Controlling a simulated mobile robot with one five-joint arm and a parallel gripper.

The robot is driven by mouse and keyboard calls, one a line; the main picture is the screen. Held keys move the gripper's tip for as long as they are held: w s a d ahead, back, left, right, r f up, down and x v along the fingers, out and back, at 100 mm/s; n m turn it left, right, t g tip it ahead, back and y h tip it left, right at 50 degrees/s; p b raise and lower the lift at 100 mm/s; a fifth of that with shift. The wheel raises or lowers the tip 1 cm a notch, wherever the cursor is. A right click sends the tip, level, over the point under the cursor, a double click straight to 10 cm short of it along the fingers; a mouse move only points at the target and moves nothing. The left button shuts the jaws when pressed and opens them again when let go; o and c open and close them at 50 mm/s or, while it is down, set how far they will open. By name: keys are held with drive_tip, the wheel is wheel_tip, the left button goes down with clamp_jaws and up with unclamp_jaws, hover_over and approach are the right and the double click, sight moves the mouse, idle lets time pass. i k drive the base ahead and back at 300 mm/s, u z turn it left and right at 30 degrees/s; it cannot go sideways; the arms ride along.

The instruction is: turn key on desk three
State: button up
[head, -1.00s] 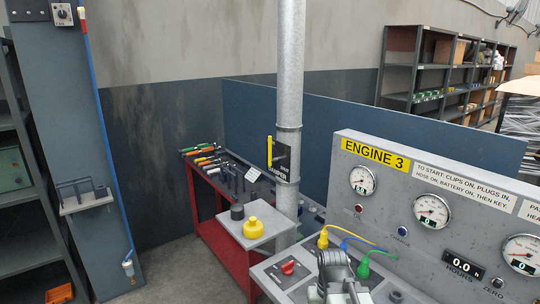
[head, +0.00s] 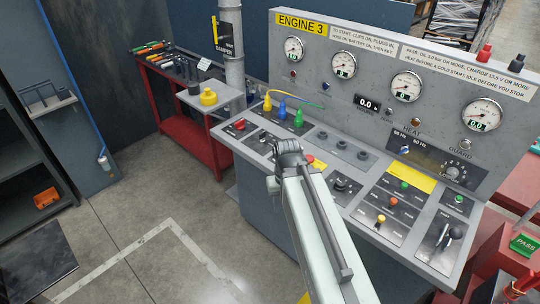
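Desk three (head: 365,235) is a grey sloped control desk with an upright panel labelled ENGINE 3 (head: 302,24). My gripper (head: 288,148) is a dark grey end on my pale arm, over the left-middle of the desk top. A red rotary knob (head: 240,124) sits at the desk's left end. A small round dark switch (head: 342,184) sits just right of my arm; I cannot tell whether it is the key. My gripper and arm hide part of the desk top.
Yellow, blue and green plugs (head: 298,118) stand upright behind my gripper. A red cart (head: 190,120) with tools stands back left. A black lever (head: 455,232) rises at the desk's right end.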

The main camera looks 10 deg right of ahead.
sight(262, 135)
drive_tip(key=u, duration=1.1)
drive_tip(key=i, duration=1.35)
drive_tip(key=u, duration=0.1)
